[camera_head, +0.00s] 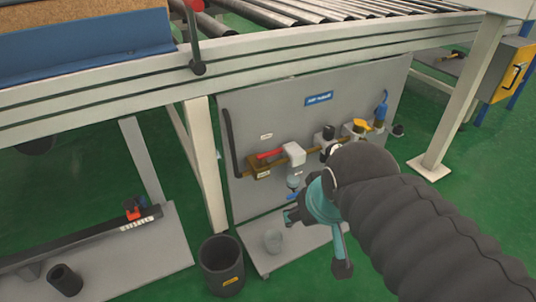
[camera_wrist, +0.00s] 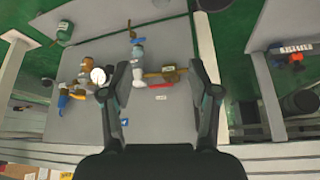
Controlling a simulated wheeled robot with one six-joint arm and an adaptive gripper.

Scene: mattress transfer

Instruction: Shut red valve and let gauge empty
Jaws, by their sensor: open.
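The red valve handle (camera_head: 269,154) lies nearly along the brass pipe on the grey panel, above a brass valve body (camera_head: 258,166). In the wrist view the red handle (camera_wrist: 159,85) shows between my fingers, with the brass body (camera_wrist: 170,75) beside it. The round white gauge face (camera_wrist: 98,75) is left of my fingers in the wrist view; its reading is too small to tell. My arm seems to hide most of it in the head view. My gripper (camera_head: 317,243) is open and empty, in front of the panel and apart from the handle; its fingers (camera_wrist: 158,68) are spread.
The grey panel (camera_head: 305,118) stands under a roller conveyor (camera_head: 290,12). It also carries a yellow handle (camera_head: 361,125) and a blue hook-shaped part (camera_head: 382,105). A clear cup (camera_head: 273,240) and a black bin (camera_head: 221,264) stand below. A white conveyor leg (camera_head: 205,165) is left of the panel.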

